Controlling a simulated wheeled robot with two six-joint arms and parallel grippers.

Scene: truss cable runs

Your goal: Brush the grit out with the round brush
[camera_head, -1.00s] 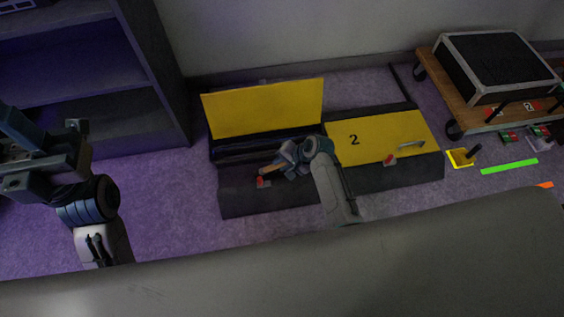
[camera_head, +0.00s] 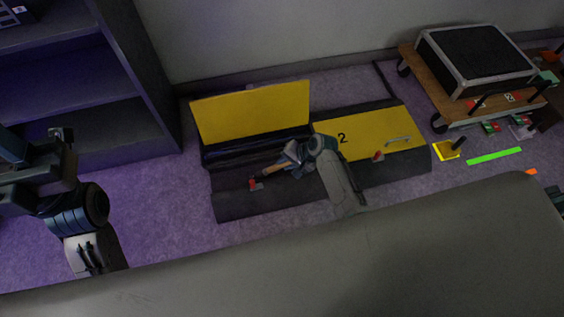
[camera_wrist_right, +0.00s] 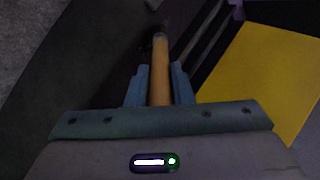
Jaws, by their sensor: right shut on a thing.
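My right gripper (camera_head: 292,158) is shut on the wooden handle of the round brush (camera_head: 268,172) over the front of the open channel of a black cable ramp (camera_head: 240,203). In the right wrist view the brush (camera_wrist_right: 160,75) points away between my two fingers (camera_wrist_right: 155,85), its dark head near the channel. The head is too dark to tell whether it touches anything. The yellow lid (camera_head: 250,112) of this section stands open. No grit can be made out. My left gripper (camera_head: 50,160) is at the left edge, away from the ramp; its jaws are unclear.
A closed yellow lid marked 2 (camera_head: 365,133) is on the right section. Red latches (camera_head: 255,184) sit on the front slope. A shelf (camera_head: 80,90) stands left. A wooden dolly (camera_head: 440,112) with a black case (camera_head: 475,60) is at right, near a green strip (camera_head: 494,156).

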